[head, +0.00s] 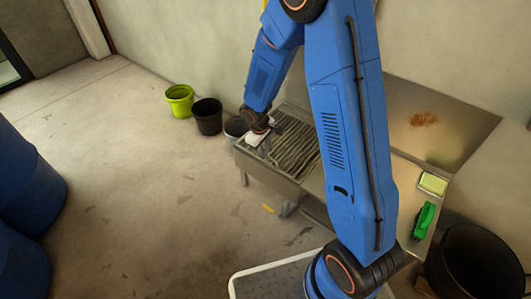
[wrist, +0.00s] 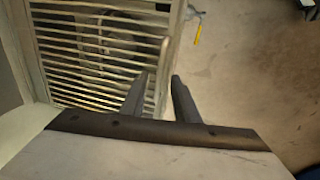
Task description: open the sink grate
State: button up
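The sink grate (head: 294,150) is a set of parallel metal slats over the metal sink (head: 268,168). It lies flat as far as I can see. In the wrist view the grate (wrist: 85,48) fills the upper left. A thin curved bar, which looks like a handle (wrist: 165,50), shows at its right side. My gripper (wrist: 160,76) has its two fingers apart with a gap between them. The fingertips are near this bar; I cannot tell whether they touch it.
A green bucket (head: 180,101), a black bucket (head: 207,116) and a grey bucket (head: 235,128) stand left of the sink. A sponge (head: 433,184) and a green brush (head: 424,219) lie on the counter at right.

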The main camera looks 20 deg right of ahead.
jog(key=shift+w+d+f, duration=0.1)
jog(key=shift+d+f, duration=0.05)
jog(key=shift+f, duration=0.8)
jog(key=shift+c, duration=0.7)
grip_shut()
jog(key=shift+r, duration=0.1)
